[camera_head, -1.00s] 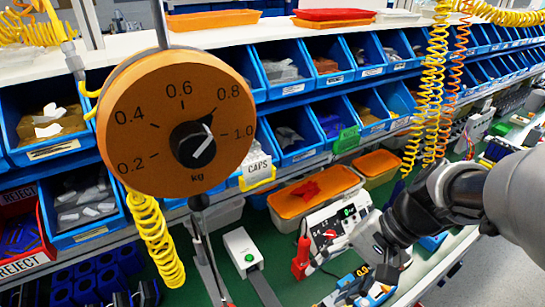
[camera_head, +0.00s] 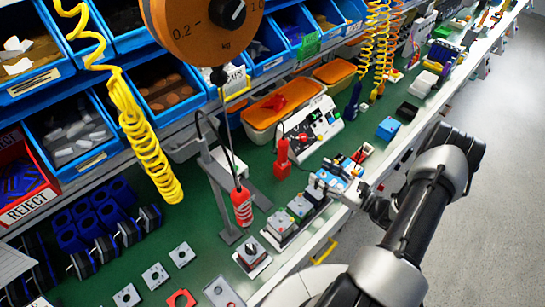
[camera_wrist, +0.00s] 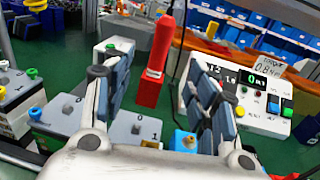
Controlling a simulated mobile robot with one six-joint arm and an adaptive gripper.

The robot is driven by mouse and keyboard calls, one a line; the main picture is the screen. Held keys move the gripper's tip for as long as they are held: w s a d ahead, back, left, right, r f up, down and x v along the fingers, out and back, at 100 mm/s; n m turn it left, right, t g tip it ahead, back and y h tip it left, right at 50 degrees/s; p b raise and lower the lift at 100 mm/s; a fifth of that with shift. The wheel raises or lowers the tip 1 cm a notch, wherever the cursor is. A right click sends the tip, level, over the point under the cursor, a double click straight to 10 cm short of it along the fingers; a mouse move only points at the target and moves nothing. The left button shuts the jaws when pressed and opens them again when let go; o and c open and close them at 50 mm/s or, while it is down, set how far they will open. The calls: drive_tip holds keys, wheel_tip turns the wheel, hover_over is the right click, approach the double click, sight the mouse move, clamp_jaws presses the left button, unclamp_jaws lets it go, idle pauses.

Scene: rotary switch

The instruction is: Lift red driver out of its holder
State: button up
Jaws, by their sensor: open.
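The red driver (camera_head: 283,153) stands upright in its red block-shaped holder (camera_head: 283,168), with a black cable from its top. In the wrist view the driver (camera_wrist: 162,45) and its holder (camera_wrist: 149,93) show upright, between and beyond my fingers. My gripper (camera_wrist: 160,66) is open, with nothing between its pads. In the head view my gripper (camera_head: 350,187) is right of and nearer than the driver, low over the bench. I see no contact between gripper and driver. A second red tool (camera_head: 241,205) hangs on a cord from the orange balancer (camera_head: 205,25), left of the holder.
A white controller (camera_head: 310,125) with a display stands behind the holder. Grey switch boxes (camera_head: 282,224) stand left of my gripper. A grey stand (camera_head: 222,180) rises near the hanging tool. Blue parts bins (camera_head: 160,80) line the back. Some green mat (camera_head: 175,215) is bare.

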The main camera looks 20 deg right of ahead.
sight(287, 151)
drive_tip(key=shift+f+h, duration=0.3)
drive_tip(key=b+x, duration=0.1)
drive_tip(key=x, duration=1)
drive_tip(key=shift+d+r, duration=0.1)
drive_tip(key=shift+r+b+x, duration=0.2)
drive_tip(key=shift+b+x, duration=0.45)
drive_tip(key=shift+x, duration=2.45)
drive_tip(key=shift+c, duration=0.2)
clamp_jaws()
